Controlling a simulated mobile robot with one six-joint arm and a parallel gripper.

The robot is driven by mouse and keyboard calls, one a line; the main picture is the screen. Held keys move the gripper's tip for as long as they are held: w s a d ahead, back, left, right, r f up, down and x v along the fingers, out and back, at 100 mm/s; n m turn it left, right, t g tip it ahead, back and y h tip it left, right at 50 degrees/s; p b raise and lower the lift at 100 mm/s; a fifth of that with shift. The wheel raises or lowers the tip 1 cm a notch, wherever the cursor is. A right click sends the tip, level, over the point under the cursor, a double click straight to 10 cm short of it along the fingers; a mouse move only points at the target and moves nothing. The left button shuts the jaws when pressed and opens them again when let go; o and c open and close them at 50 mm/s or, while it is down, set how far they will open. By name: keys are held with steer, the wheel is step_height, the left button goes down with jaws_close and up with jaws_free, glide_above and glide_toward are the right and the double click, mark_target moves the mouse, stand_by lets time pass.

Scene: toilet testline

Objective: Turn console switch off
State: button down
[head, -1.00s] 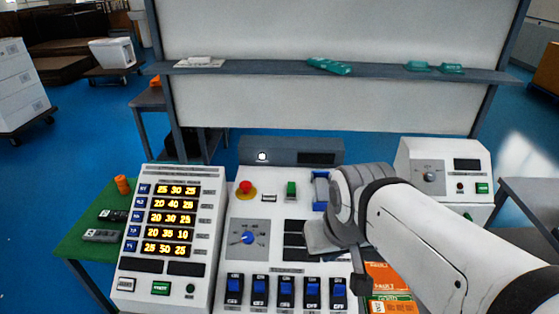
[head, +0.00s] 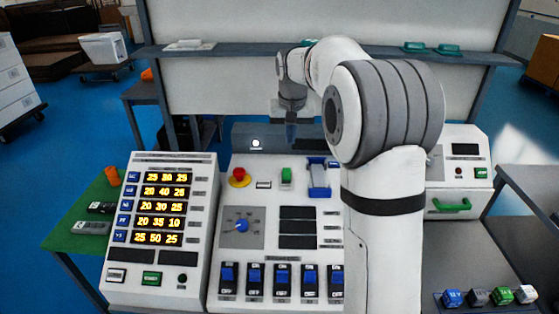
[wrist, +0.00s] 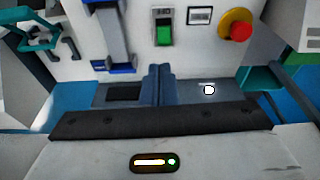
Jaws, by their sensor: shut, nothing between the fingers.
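The central white console (head: 262,215) carries a green rocker switch (head: 286,176), a red mushroom button (head: 240,176) on a yellow collar, a blue-framed slide or lever (head: 319,178) and a dial with a blue knob (head: 241,226). A row of blue rocker switches (head: 255,276) marked OFF runs along its front. My gripper (head: 291,132) is shut and empty, pointing down near the grey box behind the console. In the wrist view the shut fingers (wrist: 160,82) are apart from the green rocker (wrist: 164,29) and red button (wrist: 238,27). Which switch the task means is not clear.
A number-display panel (head: 160,222) stands left of the console. A grey box with a lit white lamp (head: 256,143) sits behind it. A shelf (head: 230,53) crosses above. A white unit with a green handle (head: 452,205) and several small cubes (head: 500,296) are at right.

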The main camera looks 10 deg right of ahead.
glide_above(286, 173)
steer(key=w, duration=0.4)
steer(key=s+x, duration=0.1)
steer(key=x, duration=0.4)
steer(key=shift+f+b, duration=0.2)
steer(key=shift+b, duration=0.15)
steer(key=p+x, duration=0.1)
steer(key=x, duration=0.8)
steer(key=shift+s+f, duration=0.1)
steer(key=shift+f, duration=0.25)
steer(key=shift+s+a+r+p, duration=0.1)
steer(key=shift+s+r+p, duration=0.15)
steer(key=shift+s, duration=0.3)
steer(key=shift+s+a+r+p, duration=0.1)
steer(key=shift+s+r+p, duration=0.15)
steer(key=shift+s, duration=0.3)
steer(key=shift+s+a+r+p, duration=0.1)
steer(key=shift+s+r+p, duration=0.15)
steer(key=shift+s, duration=0.3)
